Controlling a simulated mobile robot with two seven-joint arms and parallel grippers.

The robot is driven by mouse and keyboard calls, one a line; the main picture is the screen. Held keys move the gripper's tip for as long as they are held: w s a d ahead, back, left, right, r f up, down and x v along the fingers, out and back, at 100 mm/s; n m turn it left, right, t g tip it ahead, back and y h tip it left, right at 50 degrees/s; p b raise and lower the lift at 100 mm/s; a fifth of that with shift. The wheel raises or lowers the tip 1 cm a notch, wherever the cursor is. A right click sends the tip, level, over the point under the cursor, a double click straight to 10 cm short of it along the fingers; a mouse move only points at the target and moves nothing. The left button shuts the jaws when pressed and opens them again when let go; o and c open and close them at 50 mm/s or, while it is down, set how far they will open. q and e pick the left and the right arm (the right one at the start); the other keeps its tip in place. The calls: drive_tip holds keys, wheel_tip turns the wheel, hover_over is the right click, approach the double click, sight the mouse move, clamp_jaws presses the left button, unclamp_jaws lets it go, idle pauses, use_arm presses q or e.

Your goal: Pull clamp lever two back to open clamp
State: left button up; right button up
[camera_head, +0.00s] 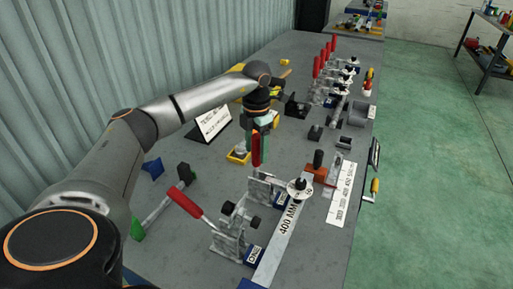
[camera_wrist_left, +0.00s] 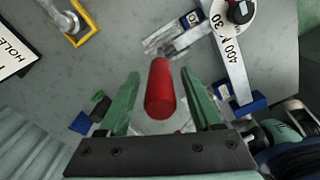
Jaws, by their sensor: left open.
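A red clamp lever handle (camera_head: 256,150) stands nearly upright over a metal toggle clamp (camera_head: 262,188) beside the long measuring bar. My left gripper (camera_head: 263,133) is above this clamp, pointing down, with its green fingers around the handle. In the left wrist view the red handle (camera_wrist_left: 160,92) lies between the two open fingers, with a gap on each side. A nearer toggle clamp (camera_head: 229,240) has its red lever (camera_head: 185,202) lying tilted back to the left. My right gripper is not in view.
A long bar (camera_head: 277,243) marked 400 MM runs beside the clamps. More clamps with upright red levers (camera_head: 317,66) stand farther back.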

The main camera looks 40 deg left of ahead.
use_arm(q)
drive_tip(key=shift+f, duration=0.1)
clamp_jaws()
idle(0.5)
idle(0.9)
